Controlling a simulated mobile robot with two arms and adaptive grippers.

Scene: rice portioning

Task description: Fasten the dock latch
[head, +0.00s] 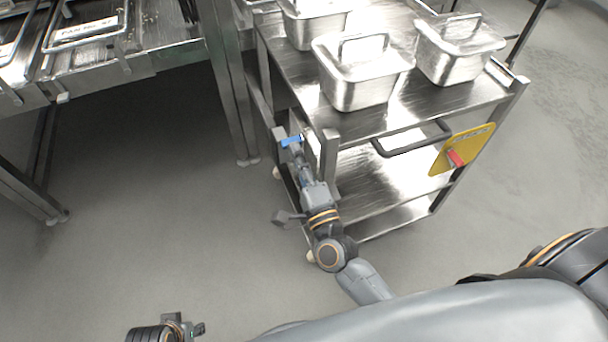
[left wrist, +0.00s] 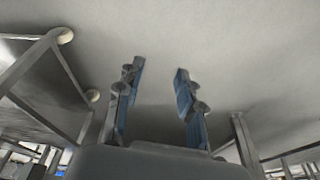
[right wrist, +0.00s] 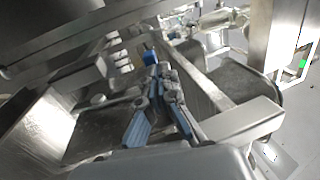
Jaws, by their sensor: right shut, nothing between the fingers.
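A small blue piece (head: 291,141), apparently the dock latch's handle, sits at the left side of the steel cart (head: 440,112), beside its near left post. In the right wrist view, the blue piece (right wrist: 151,58) shows just beyond my fingers. My right gripper (head: 303,168) is shut and empty, pointing at this piece from the near side. Its fingers (right wrist: 158,82) are together in the right wrist view; whether they touch the piece I cannot tell. My left gripper (left wrist: 158,75) is open and empty above bare floor, low at the head view's bottom left.
Lidded steel pans (head: 362,80) stand on the cart's top. A dark push handle (head: 412,140) and a yellow plate (head: 470,146) with a red knob (head: 455,158) are on its near side. A steel counter (head: 160,55) stands at the upper left. The floor between is clear.

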